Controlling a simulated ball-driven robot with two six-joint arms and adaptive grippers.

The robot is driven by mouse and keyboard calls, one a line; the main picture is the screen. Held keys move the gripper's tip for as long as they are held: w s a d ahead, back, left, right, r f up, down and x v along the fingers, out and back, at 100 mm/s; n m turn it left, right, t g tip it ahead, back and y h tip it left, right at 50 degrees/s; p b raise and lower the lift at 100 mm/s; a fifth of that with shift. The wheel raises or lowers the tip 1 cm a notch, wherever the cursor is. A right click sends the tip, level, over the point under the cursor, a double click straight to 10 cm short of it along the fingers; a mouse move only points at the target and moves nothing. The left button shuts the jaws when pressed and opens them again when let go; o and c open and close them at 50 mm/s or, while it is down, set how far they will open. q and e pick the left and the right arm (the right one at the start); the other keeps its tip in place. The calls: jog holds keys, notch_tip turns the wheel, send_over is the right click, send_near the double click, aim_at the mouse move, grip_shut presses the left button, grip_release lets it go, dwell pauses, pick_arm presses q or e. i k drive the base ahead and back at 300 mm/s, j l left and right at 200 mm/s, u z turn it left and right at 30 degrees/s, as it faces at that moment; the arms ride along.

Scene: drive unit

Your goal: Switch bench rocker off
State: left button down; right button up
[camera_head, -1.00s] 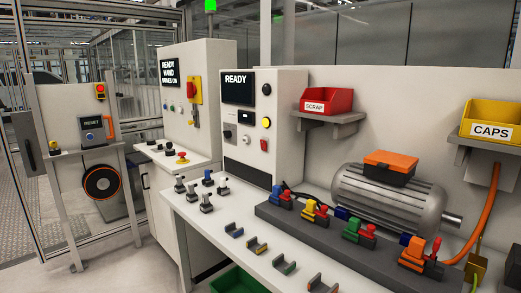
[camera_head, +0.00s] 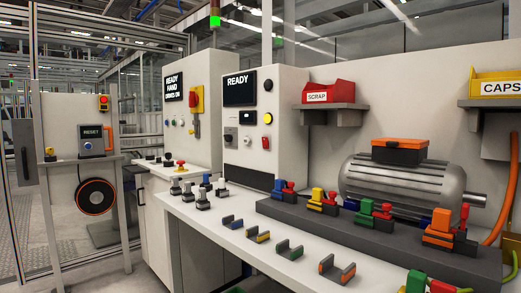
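A white bench panel (camera_head: 290,150) stands at the back of the bench with a black screen (camera_head: 240,88) reading READY. Neither of my grippers shows in the head view.
The white bench top (camera_head: 225,213) holds grey holders, small plungers and a dark strip (camera_head: 340,228) with coloured clamps. A grey motor (camera_head: 400,185) stands behind. A red SCRAP bin (camera_head: 331,93) and a yellow CAPS bin (camera_head: 500,88) sit on shelves. A second panel (camera_head: 205,115) stands left.

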aim_at(265, 141)
jog(key=i+j+z, duration=0.1)
jog(key=z, duration=0.65)
jog(key=i+j+z, duration=0.2)
jog(key=j, duration=0.2)
jog(key=j+z, duration=0.2)
jog(key=j, duration=0.15)
jog(key=i+j+z, duration=0.2)
jog(key=j, duration=0.25)
jog(key=j+z, duration=0.2)
jog(key=j, duration=0.2)
jog(key=i+j, duration=0.1)
jog(key=j, duration=0.65)
jog(key=i+j, duration=0.1)
jog(key=j, duration=0.65)
jog(key=z, duration=0.05)
